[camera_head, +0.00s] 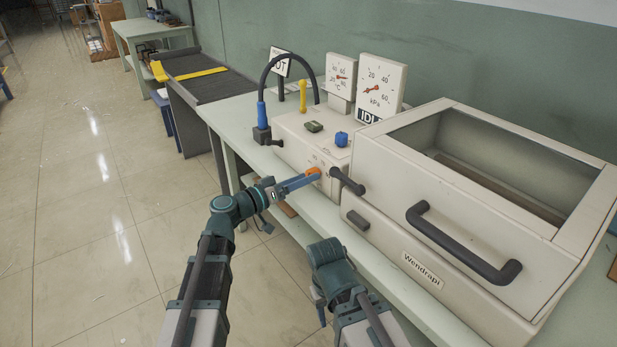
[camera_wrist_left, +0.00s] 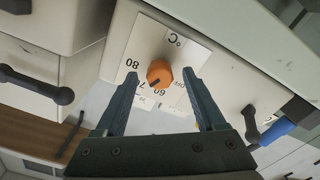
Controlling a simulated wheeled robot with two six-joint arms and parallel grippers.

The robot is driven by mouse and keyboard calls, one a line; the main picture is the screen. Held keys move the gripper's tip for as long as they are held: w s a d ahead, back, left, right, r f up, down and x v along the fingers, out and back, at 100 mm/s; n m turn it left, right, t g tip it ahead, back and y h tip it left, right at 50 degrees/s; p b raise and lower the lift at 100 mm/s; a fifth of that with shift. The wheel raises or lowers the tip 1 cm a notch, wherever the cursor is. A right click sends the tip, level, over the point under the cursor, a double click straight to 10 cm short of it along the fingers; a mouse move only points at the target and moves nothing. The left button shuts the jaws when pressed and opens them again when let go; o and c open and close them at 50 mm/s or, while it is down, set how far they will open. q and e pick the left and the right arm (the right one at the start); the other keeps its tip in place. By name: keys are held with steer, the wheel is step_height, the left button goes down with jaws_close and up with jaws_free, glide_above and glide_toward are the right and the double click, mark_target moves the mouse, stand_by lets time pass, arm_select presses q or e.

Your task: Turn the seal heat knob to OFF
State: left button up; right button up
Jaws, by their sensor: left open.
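The seal heat knob (camera_wrist_left: 160,73) is orange, on a white dial plate (camera_wrist_left: 185,45) marked °C with numbers such as 60, 70 and 80. In the head view the orange knob (camera_head: 312,172) is on the front of the machine's control box (camera_head: 290,128). My left gripper (camera_wrist_left: 158,80) is open, with one finger on each side of the knob; I cannot tell whether they touch it. It also shows in the head view (camera_head: 308,178), reaching the panel.
A dark handle (camera_head: 346,181) sticks out just right of the knob. The machine's lid has a large dark handle (camera_head: 462,243). Open floor (camera_head: 90,220) lies left.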

arm_select(q)
steer(key=shift+x, duration=0.9)
jaws_close()
